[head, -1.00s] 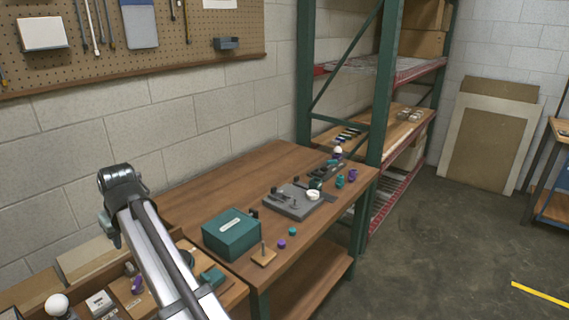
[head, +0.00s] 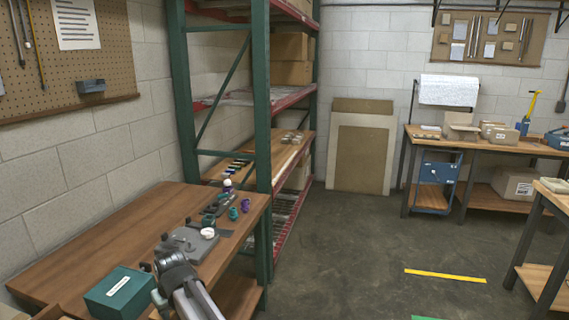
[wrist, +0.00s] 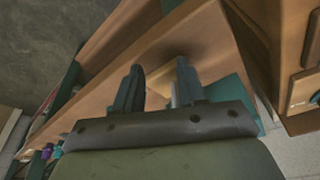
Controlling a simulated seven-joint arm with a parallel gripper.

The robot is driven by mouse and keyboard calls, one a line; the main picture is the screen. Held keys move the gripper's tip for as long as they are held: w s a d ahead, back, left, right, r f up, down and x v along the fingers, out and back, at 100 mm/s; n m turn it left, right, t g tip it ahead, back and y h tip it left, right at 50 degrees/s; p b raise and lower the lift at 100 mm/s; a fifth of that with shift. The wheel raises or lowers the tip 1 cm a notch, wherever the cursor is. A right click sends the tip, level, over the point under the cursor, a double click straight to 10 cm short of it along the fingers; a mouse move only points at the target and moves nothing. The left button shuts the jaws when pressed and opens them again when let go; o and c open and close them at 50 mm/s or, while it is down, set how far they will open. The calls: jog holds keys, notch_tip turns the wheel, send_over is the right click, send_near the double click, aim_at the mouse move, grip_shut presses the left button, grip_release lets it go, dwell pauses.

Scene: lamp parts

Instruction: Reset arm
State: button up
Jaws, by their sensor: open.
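My gripper (wrist: 158,85) is in the wrist view, its two dark fingers apart with nothing between them. Beyond the fingers is the brown wooden workbench (wrist: 190,40). The arm overlaps the grey fixture plate (head: 200,243) and stands right of the teal box (head: 120,292). Teal parts (head: 234,213) and purple parts (head: 245,204) stand at the bench's far right end.
A green-posted shelf rack (head: 262,120) stands just behind the bench's right end. Flat panels (head: 362,150) lean on the back wall. A second workbench (head: 480,145) with boxes is at the far right. The floor (head: 350,240) between is mostly open.

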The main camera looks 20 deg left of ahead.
jog(key=w+d+f+m, duration=0.2)
jog(key=w+d+f, duration=0.2)
jog(key=d, duration=0.6)
jog(key=w+d+f+m+h, duration=0.15)
jog(key=w+d+f, duration=0.3)
jog(key=d, duration=0.55)
jog(key=w+d+f+m, duration=0.2)
jog(key=w+d+f, duration=0.25)
jog(key=d, duration=0.65)
jog(key=s+d+f+m, duration=0.2)
jog(key=d+f, duration=0.1)
jog(key=d, duration=0.7)
jog(key=s+d+f+m+g+h, duration=0.15)
jog(key=d+f, duration=0.25)
jog(key=d, duration=0.6)
jog(key=s+d+f+m, duration=0.3)
jog(key=d, duration=0.8)
jog(key=s+f+g, duration=0.2)
jog(key=s+f, duration=0.5)
jog(key=s, duration=0.3)
jog(key=s+d+f+g, duration=0.1)
jog(key=s+f+g, duration=0.1)
jog(key=s+f, duration=0.5)
jog(key=s+d+f+g, duration=0.1)
jog(key=s+f, duration=0.6)
jog(key=s, duration=0.7)
jog(key=shift+f+g, duration=0.15)
jog(key=shift+g, duration=0.7)
